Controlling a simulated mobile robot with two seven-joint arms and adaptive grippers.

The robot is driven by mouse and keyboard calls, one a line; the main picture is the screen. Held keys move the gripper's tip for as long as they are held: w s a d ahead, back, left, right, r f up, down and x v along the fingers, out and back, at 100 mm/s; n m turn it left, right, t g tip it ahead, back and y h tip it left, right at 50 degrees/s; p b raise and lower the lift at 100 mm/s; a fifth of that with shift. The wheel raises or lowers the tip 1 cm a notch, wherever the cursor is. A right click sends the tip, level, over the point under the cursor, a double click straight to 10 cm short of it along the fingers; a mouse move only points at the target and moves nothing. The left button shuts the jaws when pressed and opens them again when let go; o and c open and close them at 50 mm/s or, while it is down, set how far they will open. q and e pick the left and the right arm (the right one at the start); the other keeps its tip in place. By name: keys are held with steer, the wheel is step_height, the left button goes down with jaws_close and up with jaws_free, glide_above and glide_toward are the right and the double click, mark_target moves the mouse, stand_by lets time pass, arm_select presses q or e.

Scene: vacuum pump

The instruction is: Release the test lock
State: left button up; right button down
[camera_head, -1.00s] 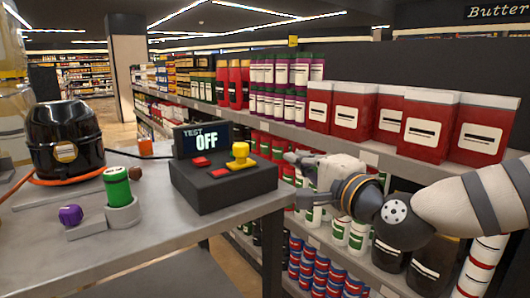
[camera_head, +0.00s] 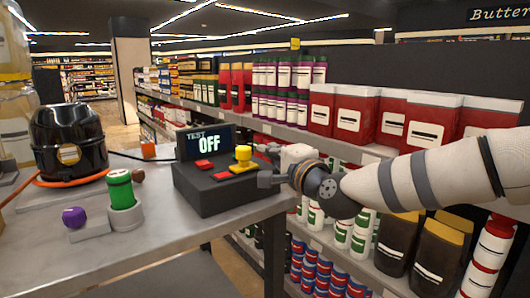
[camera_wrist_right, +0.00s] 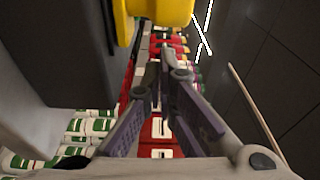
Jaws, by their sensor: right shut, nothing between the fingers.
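The dark control box (camera_head: 212,197) sits on the grey table. Its screen (camera_head: 205,142) reads "TEST OFF". My left gripper is out of view.
On the grey table (camera_head: 150,240) stand a black pump (camera_head: 68,158) with an orange hose, a green cylinder (camera_head: 120,190) in a grey holder and a purple knob (camera_head: 73,216). Stocked store shelves (camera_head: 350,155) run along the right, behind my right arm.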

mark_target(246, 156)
steer(key=shift+s+a+r, duration=0.3)
steer(key=shift+s+a, duration=0.25)
steer(key=shift+s, duration=0.2)
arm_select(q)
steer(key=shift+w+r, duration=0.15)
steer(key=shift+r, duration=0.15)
arm_select(e)
steer(key=shift+f, duration=0.15)
steer(key=s+a+p, duration=0.1)
steer(key=s+a, duration=0.1)
steer(key=a, duration=0.1)
steer(key=shift+s+a+r+p, duration=0.2)
steer(key=shift+s+a+p, duration=0.1)
steer(key=shift+p, duration=0.05)
steer(key=shift+s+a+f, duration=0.1)
steer(key=shift+a, duration=0.05)
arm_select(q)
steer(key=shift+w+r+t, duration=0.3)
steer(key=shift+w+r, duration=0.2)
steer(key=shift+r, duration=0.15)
arm_select(e)
steer(key=shift+f, duration=0.15)
